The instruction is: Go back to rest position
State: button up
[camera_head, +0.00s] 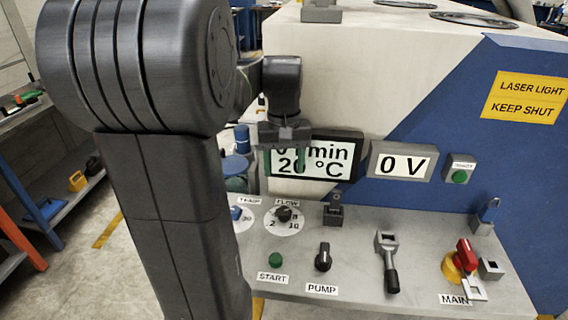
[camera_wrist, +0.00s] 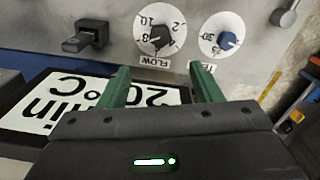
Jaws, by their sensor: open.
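My gripper (camera_head: 287,162) hangs in front of the flow and temperature display (camera_head: 340,158) on the machine's front. The display reads 20 °C, and its left part is covered by my gripper. In the wrist view my gripper's two green fingers (camera_wrist: 160,88) stand apart with nothing between them. Beyond the fingertips in that view are the FLOW knob (camera_wrist: 157,38) and the blue-capped temperature knob (camera_wrist: 227,41). The fingers appear apart from both knobs. My arm covers the left part of the head view.
The grey panel carries a green START button (camera_head: 275,259), a black PUMP knob (camera_head: 323,257), a lever (camera_head: 390,265) and a red-and-yellow MAIN switch (camera_head: 462,258). A 0 V display (camera_head: 402,162) is at right. A workbench (camera_head: 60,205) stands at far left, with floor between.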

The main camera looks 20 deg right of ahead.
aim_at(284, 210)
jog(key=shift+f, duration=0.15)
notch_tip(284, 210, down, 13)
jog(key=shift+f, duration=0.35)
dwell(0.4)
jog(key=shift+n, duration=0.3)
